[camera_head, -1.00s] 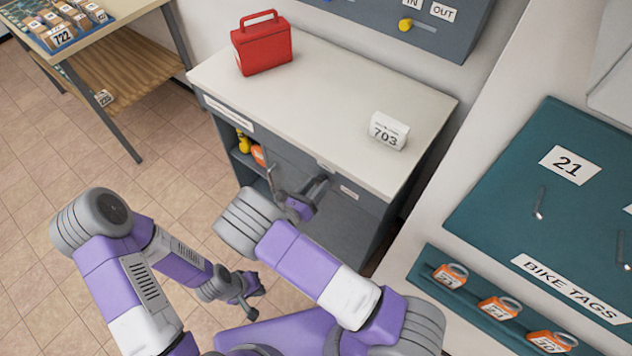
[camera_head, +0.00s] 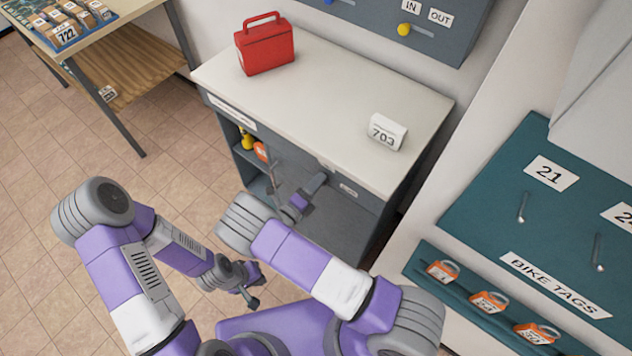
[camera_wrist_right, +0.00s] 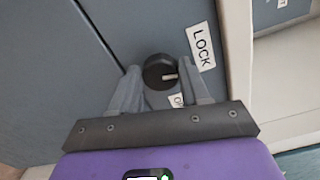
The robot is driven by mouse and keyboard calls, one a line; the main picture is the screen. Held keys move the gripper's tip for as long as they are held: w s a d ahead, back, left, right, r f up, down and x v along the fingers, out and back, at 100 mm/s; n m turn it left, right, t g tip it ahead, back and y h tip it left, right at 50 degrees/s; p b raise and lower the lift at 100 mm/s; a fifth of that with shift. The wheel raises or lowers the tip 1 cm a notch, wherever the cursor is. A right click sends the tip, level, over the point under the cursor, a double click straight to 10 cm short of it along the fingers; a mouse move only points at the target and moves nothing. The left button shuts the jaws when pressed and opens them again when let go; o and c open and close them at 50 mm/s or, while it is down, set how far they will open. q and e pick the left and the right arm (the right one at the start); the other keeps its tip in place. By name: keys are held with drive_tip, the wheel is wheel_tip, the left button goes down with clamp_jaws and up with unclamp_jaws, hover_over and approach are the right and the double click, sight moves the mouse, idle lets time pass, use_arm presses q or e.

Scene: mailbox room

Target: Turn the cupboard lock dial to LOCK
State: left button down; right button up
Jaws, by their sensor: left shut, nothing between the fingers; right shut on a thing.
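The round black lock dial (camera_wrist_right: 158,70) is on the grey cupboard front in the right wrist view. Its white pointer mark faces right, toward the lower end of the white LOCK label (camera_wrist_right: 201,46). My right gripper (camera_wrist_right: 162,82) is shut on the dial, one finger on each side. In the head view my right gripper (camera_head: 316,184) reaches the front of the cupboard (camera_head: 345,218) and hides the dial. My left gripper (camera_head: 254,292) is shut and empty, low above the floor.
A red box (camera_head: 265,52) and a 703 sign (camera_head: 387,132) stand on the cupboard top. Yellow and orange items sit on the open shelf (camera_head: 252,180) at left. A teal bike-tag board (camera_head: 490,205) is at right. A table (camera_head: 130,12) stands at upper left.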

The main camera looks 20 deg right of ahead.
drive_tip(key=shift+n, duration=1.2)
drive_tip(key=o, duration=1)
drive_tip(key=shift+o, duration=0.2)
